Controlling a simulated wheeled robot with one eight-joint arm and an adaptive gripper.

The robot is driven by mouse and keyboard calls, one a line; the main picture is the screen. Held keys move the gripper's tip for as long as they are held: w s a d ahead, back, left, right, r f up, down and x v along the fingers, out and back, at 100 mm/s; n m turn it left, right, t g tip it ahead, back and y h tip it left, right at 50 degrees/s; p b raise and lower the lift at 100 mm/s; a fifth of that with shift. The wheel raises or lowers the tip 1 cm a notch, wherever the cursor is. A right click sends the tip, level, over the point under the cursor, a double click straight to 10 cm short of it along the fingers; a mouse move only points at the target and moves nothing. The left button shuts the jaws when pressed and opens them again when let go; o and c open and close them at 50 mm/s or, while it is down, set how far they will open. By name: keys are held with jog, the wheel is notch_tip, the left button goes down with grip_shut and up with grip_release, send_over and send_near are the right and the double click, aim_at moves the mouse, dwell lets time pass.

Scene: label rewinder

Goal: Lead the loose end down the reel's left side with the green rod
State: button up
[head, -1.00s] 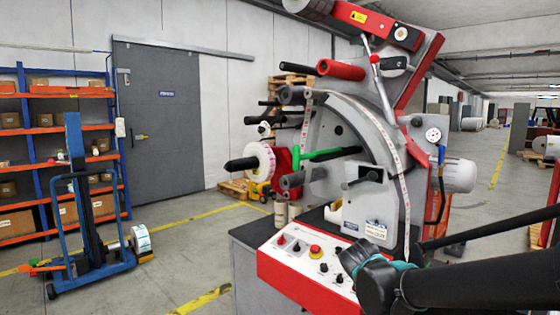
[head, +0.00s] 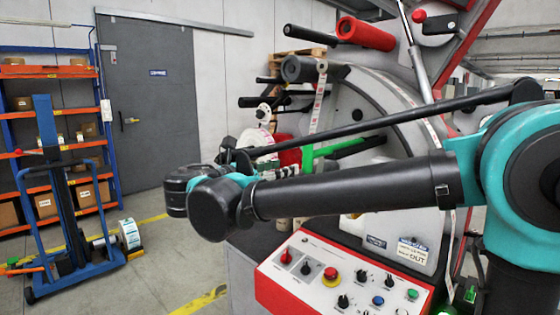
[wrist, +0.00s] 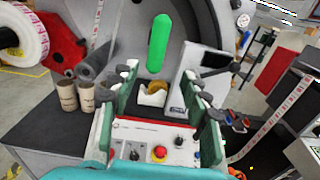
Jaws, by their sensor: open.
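The green rod (head: 340,148) sticks out leftward from the grey machine body, partly hidden behind my arm. In the wrist view the green rod (wrist: 158,43) stands just beyond my fingertips, between them in the picture. My gripper (wrist: 160,82) is open and empty, with one finger on each side. The white reel with red print (wrist: 27,35) is at the upper left of the wrist view; in the head view it is mostly hidden. A printed label strip (head: 318,98) hangs from the upper grey roller; its lower end is hidden in the head view.
The control panel (head: 335,275) with buttons lies below my arm. Black and red rollers (head: 365,33) stick out above. A second strip (wrist: 275,120) runs down at right. Cardboard cores (wrist: 67,95) stand on the dark bench. Open floor lies to the left, before a blue trolley (head: 60,200).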

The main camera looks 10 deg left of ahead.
aim_at(308, 160)
jog(key=shift+a+r+x, duration=0.1)
jog(key=shift+r+x, duration=0.05)
jog(key=shift+x, duration=1.75)
jog(key=shift+a+r+x, duration=0.1)
jog(key=shift+r+x, duration=0.05)
jog(key=shift+x, duration=1.8)
jog(key=shift+a+r+x, duration=0.1)
jog(key=shift+x, duration=1.8)
jog(key=shift+w, duration=0.2)
grip_shut()
jog(key=shift+r, duration=0.15)
jog(key=shift+r, duration=1.35)
jog(key=shift+r, duration=0.15)
